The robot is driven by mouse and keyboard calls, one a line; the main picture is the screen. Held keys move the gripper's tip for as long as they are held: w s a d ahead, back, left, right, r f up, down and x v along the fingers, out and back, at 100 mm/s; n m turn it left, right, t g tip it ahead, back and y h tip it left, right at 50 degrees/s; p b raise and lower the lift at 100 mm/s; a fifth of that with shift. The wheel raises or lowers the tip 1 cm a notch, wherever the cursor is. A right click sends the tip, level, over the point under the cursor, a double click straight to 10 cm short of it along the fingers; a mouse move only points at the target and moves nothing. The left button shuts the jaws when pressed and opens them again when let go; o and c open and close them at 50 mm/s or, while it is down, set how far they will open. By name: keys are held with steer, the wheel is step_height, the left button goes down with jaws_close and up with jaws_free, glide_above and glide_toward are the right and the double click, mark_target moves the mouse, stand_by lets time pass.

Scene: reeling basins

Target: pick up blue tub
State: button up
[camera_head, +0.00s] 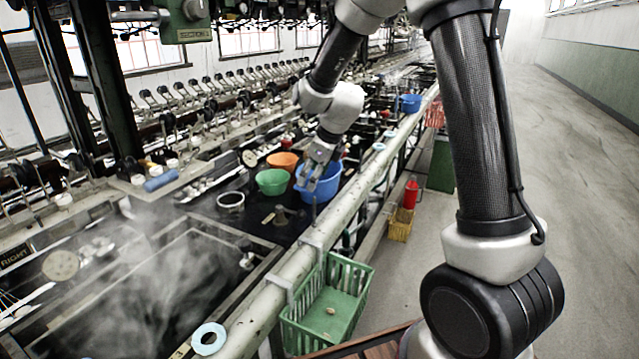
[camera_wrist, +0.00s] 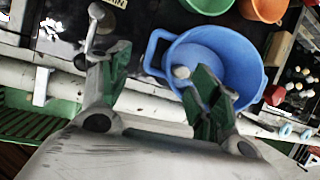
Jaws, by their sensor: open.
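The blue tub (camera_head: 326,184) stands on the dark bench top, partly hidden behind my gripper in the head view. In the wrist view the blue tub (camera_wrist: 233,52) is seen from above, looks empty, and has a loop handle on its left side. My gripper (camera_head: 312,178) is over the tub's near left side. In the wrist view my gripper (camera_wrist: 138,45) is open, with one finger left of the tub and the other overlapping the tub's near wall. The tub's rim and handle lie between the fingers. I cannot tell whether a finger touches it.
A green bowl (camera_head: 272,182) and an orange bowl (camera_head: 284,161) stand close left of the tub.

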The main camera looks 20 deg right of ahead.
steer(key=x, duration=0.6)
steer(key=shift+w+a, duration=0.3)
steer(key=shift+w, duration=0.05)
steer(key=c, duration=1.3)
